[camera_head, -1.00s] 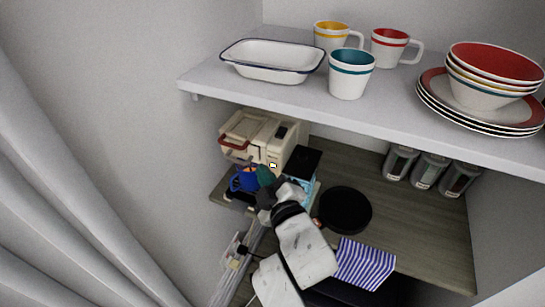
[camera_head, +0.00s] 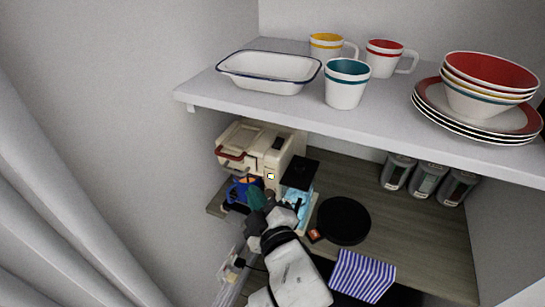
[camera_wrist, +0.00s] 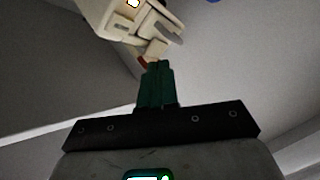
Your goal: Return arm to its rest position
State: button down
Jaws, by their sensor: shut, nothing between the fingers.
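My gripper (camera_head: 256,198) is low in the middle of the head view, in front of the wooden counter under the white shelf. Its green fingers (camera_wrist: 156,85) are together and empty in the wrist view. The cream coffee machine (camera_head: 262,150) stands just behind and above the fingertips, with a red-brown handle at its front. It also shows at the top of the wrist view (camera_wrist: 118,22). A blue mug (camera_head: 238,190) sits at the machine's base, left of my gripper. A gap between fingers and mug is hard to judge.
The wooden counter (camera_head: 405,225) holds a black-lidded clear container (camera_head: 298,180), a round black plate (camera_head: 343,220), several canisters (camera_head: 428,178) and a striped cloth (camera_head: 361,276). The white shelf (camera_head: 390,115) above carries an enamel dish (camera_head: 268,72), mugs (camera_head: 347,84) and stacked bowls (camera_head: 490,85).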

jog(key=s+d+f+m+g+h, duration=0.3)
jog(key=s+d+f+m+h, duration=0.15)
jog(key=d+f, duration=0.5)
jog(key=s+d+f+m+g+h, duration=0.35)
jog(key=s+d+f, duration=0.2)
jog(key=d, duration=0.65)
jog(key=s+d+f+m+g, duration=0.3)
jog(key=s+d+g, duration=0.1)
jog(key=s, duration=0.7)
jog(key=s+d+f+m+g, duration=0.3)
jog(key=s+d, duration=0.4)
jog(key=s, duration=0.4)
jog(key=shift+s+d+f+m+g, duration=0.25)
jog(key=shift+m+g, duration=0.2)
jog(key=shift+m, duration=0.35)
